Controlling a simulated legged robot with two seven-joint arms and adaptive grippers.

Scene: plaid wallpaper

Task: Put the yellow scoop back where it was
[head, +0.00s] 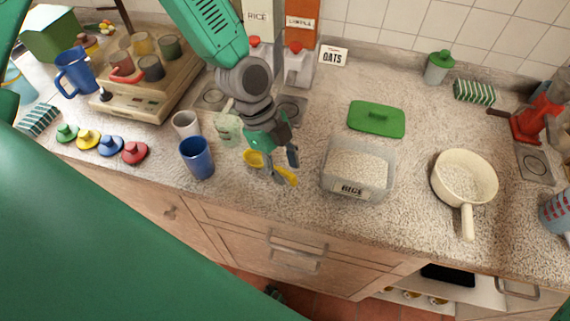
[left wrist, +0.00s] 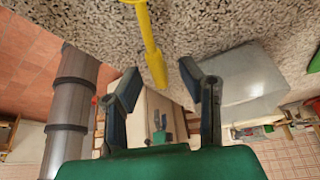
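The yellow scoop (head: 254,158) lies on the speckled counter near its front edge, left of the clear rice bin (head: 338,189). Its handle points toward the lower right in the head view and is partly covered by my left gripper (head: 285,168). In the left wrist view the scoop's handle (left wrist: 150,40) reaches down toward the gap between the fingers of my left gripper (left wrist: 160,80). Those fingers are apart and hold nothing. Whether they touch the scoop cannot be told. My right gripper is not in view.
A blue cup (head: 197,158) and a white cup (head: 186,125) stand left of the scoop. A green lid (head: 376,119) lies behind the bin. A cream pan (head: 464,180) is at the right.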

